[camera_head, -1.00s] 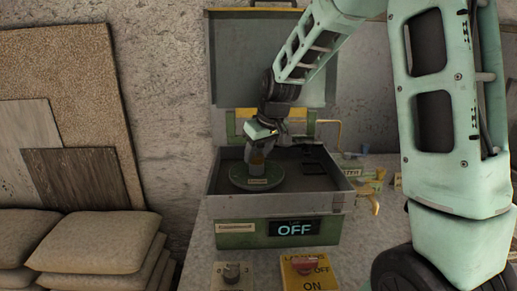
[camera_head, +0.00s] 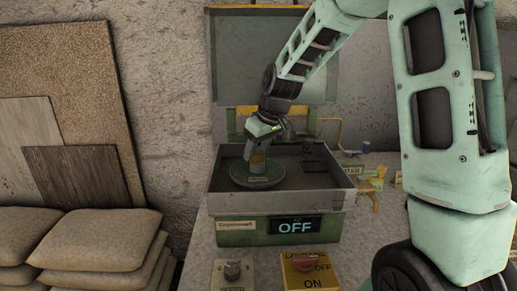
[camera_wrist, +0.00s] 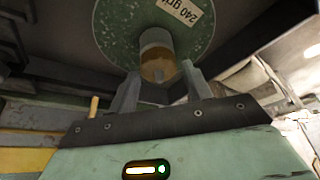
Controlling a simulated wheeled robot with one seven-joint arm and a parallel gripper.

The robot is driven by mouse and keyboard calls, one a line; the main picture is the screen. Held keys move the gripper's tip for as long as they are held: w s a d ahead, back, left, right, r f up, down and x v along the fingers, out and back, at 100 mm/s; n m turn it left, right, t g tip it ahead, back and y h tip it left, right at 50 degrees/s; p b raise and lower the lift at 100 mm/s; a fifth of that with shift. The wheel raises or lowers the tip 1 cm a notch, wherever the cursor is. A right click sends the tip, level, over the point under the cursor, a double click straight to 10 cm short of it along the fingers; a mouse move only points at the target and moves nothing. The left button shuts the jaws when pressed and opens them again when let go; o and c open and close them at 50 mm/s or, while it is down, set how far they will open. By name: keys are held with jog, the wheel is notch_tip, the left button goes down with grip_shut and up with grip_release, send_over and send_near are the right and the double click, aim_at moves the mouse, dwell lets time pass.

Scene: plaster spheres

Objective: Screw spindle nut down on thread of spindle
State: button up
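A round green disc (camera_head: 247,177) lies flat in the open box of the machine. In the wrist view the disc (camera_wrist: 112,35) carries a "240 grit" label. The spindle's thread is hidden.
The machine's box (camera_head: 232,205) has raised walls around the disc and an open lid (camera_head: 235,60) behind. A knob box (camera_head: 232,272) and a yellow switch box (camera_head: 309,272) stand in front. Sacks (camera_head: 95,240) lie at the left.

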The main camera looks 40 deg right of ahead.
jog(key=c, duration=0.9)
jog(key=shift+o, duration=0.2)
jog(key=m+p, duration=0.1)
jog(key=m, duration=0.1)
jog(key=m+h+p, duration=0.1)
jog(key=m, duration=0.1)
jog(key=shift+a+r+h, duration=0.1)
jog(key=shift+r+h, duration=0.1)
jog(key=shift+h, duration=0.1)
jog(key=m+h+p, duration=0.1)
jog(key=m, duration=0.2)
jog(key=shift+f+m, duration=0.1)
jog(key=shift+m, duration=0.2)
jog(key=m+g+h+p, duration=0.1)
jog(key=m, duration=0.2)
jog(key=m+g+p, duration=0.1)
jog(key=m, duration=0.1)
jog(key=m+h+p, duration=0.1)
jog(key=m+p, duration=0.1)
jog(key=m, duration=0.1)
jog(key=shift+g, duration=0.4)
jog(key=shift+m+h+p, duration=0.3)
jog(key=shift+m+p, duration=0.25)
jog(key=shift+m, duration=0.25)
jog(key=shift+f, duration=0.1)
